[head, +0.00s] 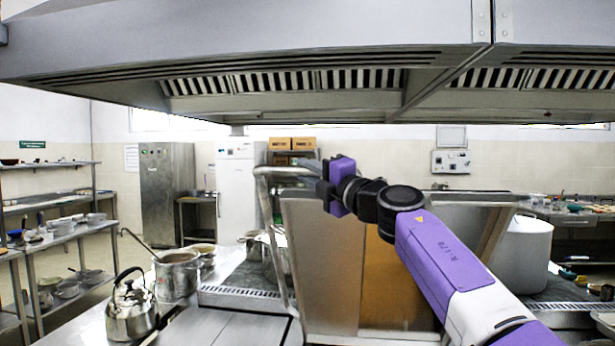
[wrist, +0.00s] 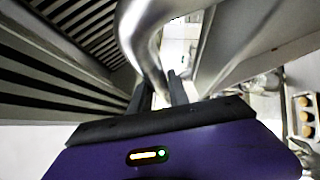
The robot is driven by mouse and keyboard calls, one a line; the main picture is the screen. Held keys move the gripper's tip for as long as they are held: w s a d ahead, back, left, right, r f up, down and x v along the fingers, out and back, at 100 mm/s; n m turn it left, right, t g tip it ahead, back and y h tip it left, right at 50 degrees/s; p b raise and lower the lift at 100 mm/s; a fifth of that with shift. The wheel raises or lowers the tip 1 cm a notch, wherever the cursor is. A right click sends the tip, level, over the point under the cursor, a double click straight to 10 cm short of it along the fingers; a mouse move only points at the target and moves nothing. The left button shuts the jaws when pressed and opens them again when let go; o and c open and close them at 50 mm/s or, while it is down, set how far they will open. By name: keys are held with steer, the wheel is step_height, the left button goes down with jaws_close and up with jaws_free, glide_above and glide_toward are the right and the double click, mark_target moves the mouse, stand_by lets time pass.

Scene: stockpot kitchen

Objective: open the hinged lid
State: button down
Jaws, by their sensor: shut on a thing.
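The hinged lid (head: 322,265) is a broad metal panel that stands steeply raised in the middle of the head view. A bent tubular handle (head: 278,171) runs along its top and left side. My gripper (head: 314,168) is at the top of the lid, with its jaws around the tube. In the wrist view, the shiny tube (wrist: 140,35) passes down between the two dark fingers (wrist: 159,93) and they are shut on it. My arm crosses in front of the lid's right part and hides some of it and what lies behind.
A large extractor hood (head: 250,50) hangs low above the lid and my gripper. A kettle (head: 131,308) and a pot with a ladle (head: 177,275) stand on the left. A tall white stockpot (head: 524,255) stands on the right. Shelves (head: 60,235) line the left wall.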

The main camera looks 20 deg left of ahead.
stand_by(0.3)
steer(key=c, duration=1.3)
jaws_free()
steer(key=shift+o, duration=0.2)
steer(key=shift+s+d+f+b, duration=0.1)
steer(key=shift+d+f+b, duration=0.1)
steer(key=shift+d+b, duration=0.35)
steer(key=shift+s+d+f+b, duration=0.3)
steer(key=shift+s+d+b, duration=0.1)
steer(key=shift+d+b, duration=0.15)
steer(key=b+v, duration=0.2)
steer(key=v, duration=0.3)
steer(key=shift+s+r, duration=0.15)
steer(key=shift+s, duration=0.05)
steer(key=shift+d, duration=0.1)
